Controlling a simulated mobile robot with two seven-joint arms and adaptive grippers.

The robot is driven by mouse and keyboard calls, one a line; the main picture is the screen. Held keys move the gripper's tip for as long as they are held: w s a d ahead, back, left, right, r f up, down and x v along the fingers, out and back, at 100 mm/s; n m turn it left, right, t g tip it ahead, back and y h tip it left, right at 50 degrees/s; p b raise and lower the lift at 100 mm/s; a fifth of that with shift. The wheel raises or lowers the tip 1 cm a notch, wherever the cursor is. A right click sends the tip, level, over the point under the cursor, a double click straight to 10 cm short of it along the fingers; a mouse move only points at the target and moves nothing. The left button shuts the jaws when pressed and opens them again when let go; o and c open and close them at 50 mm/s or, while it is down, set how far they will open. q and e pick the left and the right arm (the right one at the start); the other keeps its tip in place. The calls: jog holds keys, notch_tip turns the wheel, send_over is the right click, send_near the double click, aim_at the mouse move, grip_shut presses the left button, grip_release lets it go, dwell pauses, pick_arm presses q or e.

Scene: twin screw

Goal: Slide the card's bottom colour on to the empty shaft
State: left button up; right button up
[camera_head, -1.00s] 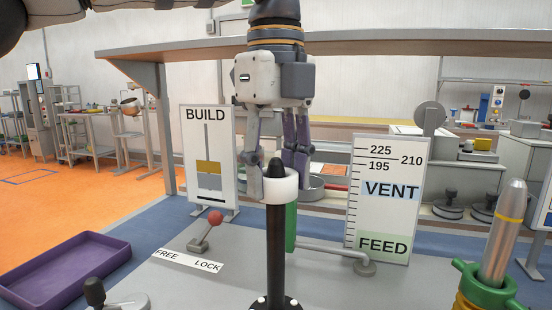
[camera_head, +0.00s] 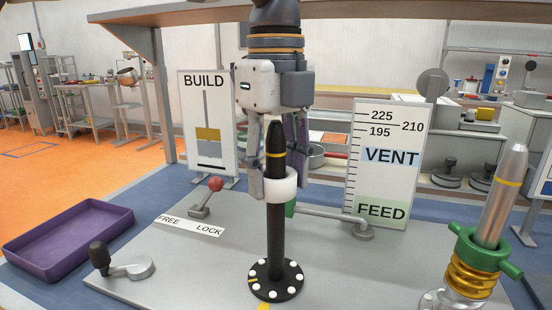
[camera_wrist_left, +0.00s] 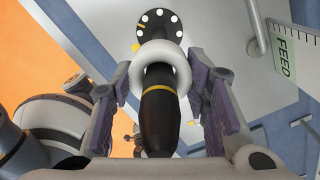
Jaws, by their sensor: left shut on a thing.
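A black shaft (camera_head: 276,235) with a yellow band near its tip stands upright on a round flange (camera_head: 275,281). My left gripper (camera_head: 279,180) points down over it, shut on a white ring (camera_head: 282,185). The ring is around the shaft, below the yellow band, with the tip above it. In the left wrist view the ring (camera_wrist_left: 183,70) encircles the shaft (camera_wrist_left: 158,120) between the fingers. The BUILD card (camera_head: 208,120) shows a grey block at the bottom and a gold block above it. My right gripper is not in view.
A silver shaft (camera_head: 500,195) carries a green handled collar (camera_head: 482,250) and gold coils (camera_head: 470,278) at right. A VENT/FEED scale board (camera_head: 385,165) stands behind. A red-knobbed lever (camera_head: 205,197), a black-knobbed lever (camera_head: 117,262) and a purple tray (camera_head: 68,240) are at left.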

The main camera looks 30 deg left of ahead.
pick_arm(q)
jog(key=shift+f, duration=0.7)
jog(key=o, duration=1.2)
jog(key=shift+o, duration=0.2)
jog(key=shift+r, duration=0.1)
notch_tip(320, 180, up, 12)
